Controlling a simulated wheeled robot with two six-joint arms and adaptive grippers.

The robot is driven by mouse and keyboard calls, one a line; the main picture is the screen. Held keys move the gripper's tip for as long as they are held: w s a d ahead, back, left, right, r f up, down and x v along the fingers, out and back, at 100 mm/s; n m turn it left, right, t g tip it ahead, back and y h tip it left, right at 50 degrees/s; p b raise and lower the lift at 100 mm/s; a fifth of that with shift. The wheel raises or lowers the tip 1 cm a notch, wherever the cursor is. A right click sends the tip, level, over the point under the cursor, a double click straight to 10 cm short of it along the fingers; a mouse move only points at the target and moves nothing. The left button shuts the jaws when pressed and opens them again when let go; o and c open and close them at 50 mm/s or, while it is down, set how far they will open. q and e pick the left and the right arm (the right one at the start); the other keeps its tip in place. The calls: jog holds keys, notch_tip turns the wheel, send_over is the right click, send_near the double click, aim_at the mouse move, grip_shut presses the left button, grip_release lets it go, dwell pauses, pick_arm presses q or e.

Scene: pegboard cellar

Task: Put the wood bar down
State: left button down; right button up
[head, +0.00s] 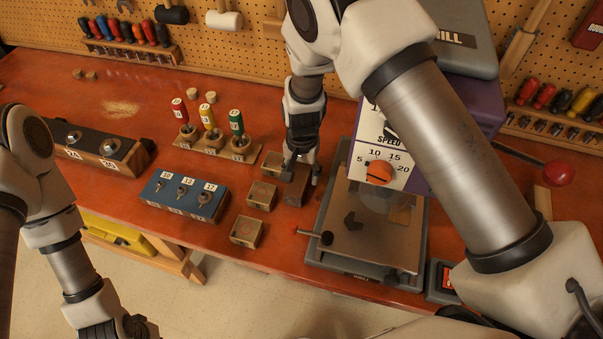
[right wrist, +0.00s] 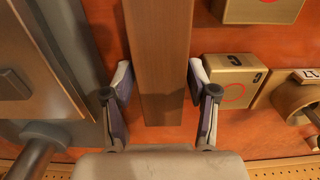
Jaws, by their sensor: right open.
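The wood bar (head: 294,188) is a dark brown block on the red bench, just left of the drill press base. In the right wrist view the wood bar (right wrist: 158,60) runs lengthwise between the fingers. My right gripper (head: 301,176) is open around the bar, one finger on each side. The right wrist view shows narrow gaps between the fingers and the bar. The bar appears to rest on the bench. My left gripper (head: 118,329) is at the bottom left, cut off by the picture edge, so its fingertips are hidden.
The drill press base (head: 320,220), with a lever, stands close right of the bar. Several pale wood blocks (head: 246,231) with red circles lie close left. A blue block (head: 184,194) and a screwdriver holder (head: 212,155) stand further left.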

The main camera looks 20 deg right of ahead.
jog(key=shift+a, duration=0.2)
jog(key=c, duration=0.4)
jog(key=shift+d+r, duration=0.1)
grip_shut()
